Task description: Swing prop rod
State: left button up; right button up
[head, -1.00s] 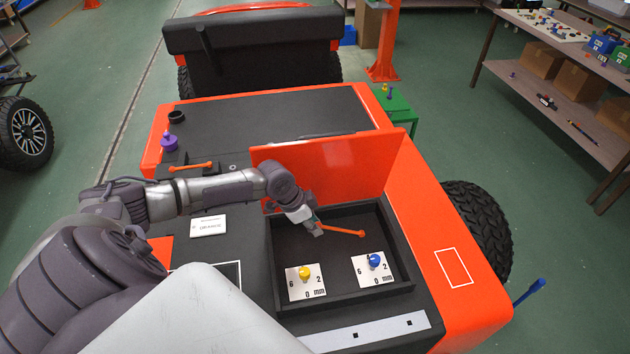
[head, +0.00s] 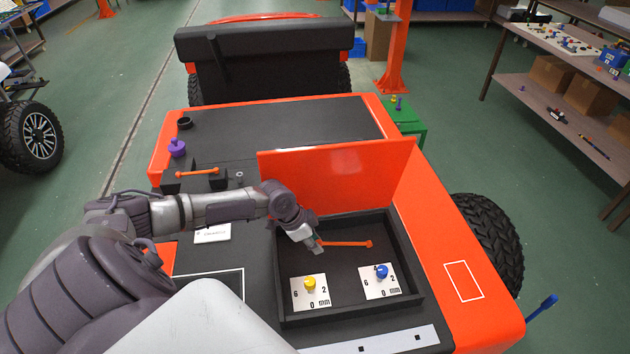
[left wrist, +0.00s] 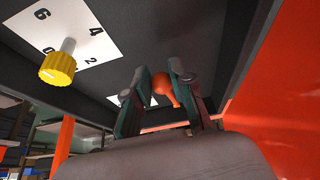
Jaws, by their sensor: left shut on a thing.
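The orange prop rod (head: 347,243) lies across the upper part of the open black compartment (head: 283,275), beneath the raised orange lid (head: 340,172). Its round right end shows clear of my gripper; its left end is at my left gripper (head: 318,246). My left gripper is shut on the rod, coming in from the left over the compartment's left wall. In the left wrist view the rod's orange end (left wrist: 163,86) sits between the two fingers (left wrist: 160,76). I cannot tell whether the rod touches the lid. My right gripper is not in view.
A yellow knob (head: 310,283) and a blue knob (head: 382,271) stand on white dial plates in the compartment. Another orange rod (head: 197,172) and a purple knob (head: 177,148) are at the cart top's left. The lid rises just behind my gripper.

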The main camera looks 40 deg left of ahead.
aim_at(318, 258)
pick_arm(q)
jog(key=shift+s+a+f+b, duration=0.15)
jog(key=shift+f+b, duration=0.55)
jog(key=shift+f, duration=0.4)
jog(key=shift+s+a+f+b, duration=0.1)
jog(key=shift+f+b, duration=0.55)
jog(key=shift+f, duration=0.4)
jog(key=shift+d, duration=0.1)
jog(key=o, duration=0.9)
jog(key=shift+o, duration=0.2)
jog(key=shift+r, duration=0.1)
jog(key=v, duration=1.2)
